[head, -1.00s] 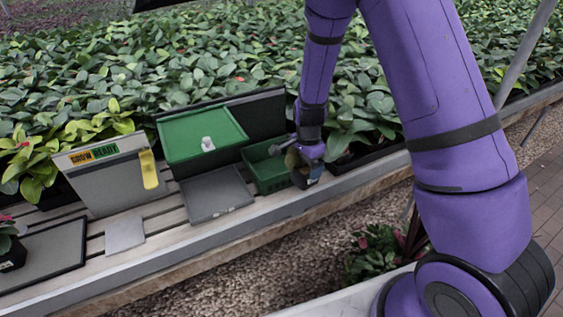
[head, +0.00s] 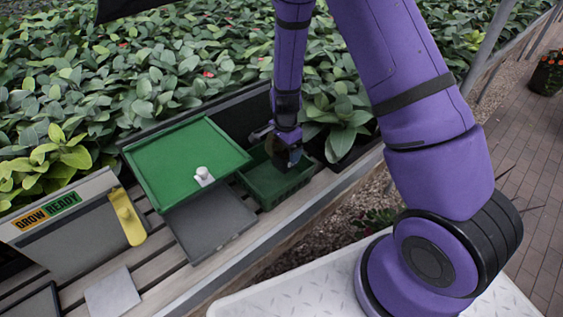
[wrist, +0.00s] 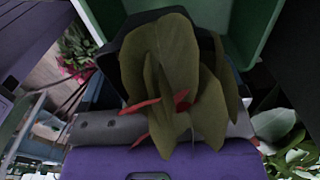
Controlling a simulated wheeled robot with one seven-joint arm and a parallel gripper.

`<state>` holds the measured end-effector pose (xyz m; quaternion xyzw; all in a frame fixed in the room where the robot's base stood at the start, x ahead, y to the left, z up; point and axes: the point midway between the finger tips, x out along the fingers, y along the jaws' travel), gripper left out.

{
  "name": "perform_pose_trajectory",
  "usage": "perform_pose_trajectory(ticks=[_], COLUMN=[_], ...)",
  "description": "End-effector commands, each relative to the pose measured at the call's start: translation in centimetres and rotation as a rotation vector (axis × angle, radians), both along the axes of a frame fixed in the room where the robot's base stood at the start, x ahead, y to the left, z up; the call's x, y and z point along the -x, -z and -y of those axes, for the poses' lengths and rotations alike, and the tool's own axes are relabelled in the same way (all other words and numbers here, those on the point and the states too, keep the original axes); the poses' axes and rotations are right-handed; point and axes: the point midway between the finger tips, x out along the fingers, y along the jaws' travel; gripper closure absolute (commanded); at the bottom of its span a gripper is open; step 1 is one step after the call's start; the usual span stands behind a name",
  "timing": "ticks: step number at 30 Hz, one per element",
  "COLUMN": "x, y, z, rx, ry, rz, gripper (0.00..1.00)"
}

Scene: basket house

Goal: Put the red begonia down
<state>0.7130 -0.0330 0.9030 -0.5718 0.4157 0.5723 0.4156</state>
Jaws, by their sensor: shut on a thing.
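My gripper (head: 281,136) is shut on the red begonia, which has broad dull-green leaves (wrist: 165,60) and a few red parts in the wrist view. The begonia's dark pot (head: 288,157) hangs below my gripper in the head view, and its plant is mostly hidden there. The pot is over or partly inside a small green crate (head: 275,199). I cannot tell whether it touches the crate's floor. The crate's green wall (wrist: 262,30) also shows beyond the plant in the wrist view.
Left of the crate, a green tray (head: 165,160) bears a small white object (head: 203,175). A grey panel (head: 212,222) lies in front of it. Dense plants fill the back.

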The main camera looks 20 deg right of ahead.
Motion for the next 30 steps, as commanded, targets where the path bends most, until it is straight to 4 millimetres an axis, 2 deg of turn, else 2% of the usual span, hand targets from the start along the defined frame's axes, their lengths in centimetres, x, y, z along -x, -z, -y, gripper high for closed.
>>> perform_pose_trajectory(ticks=[8, 15, 30], x=[0.0, 0.0, 0.0], y=[2.0, 5.0, 5.7], z=[0.0, 0.0, 0.0], rx=[0.0, 0.0, 0.0], ry=[0.0, 0.0, 0.0], rz=[-0.001, 0.0, 0.001], gripper=[0.43, 0.43, 0.43])
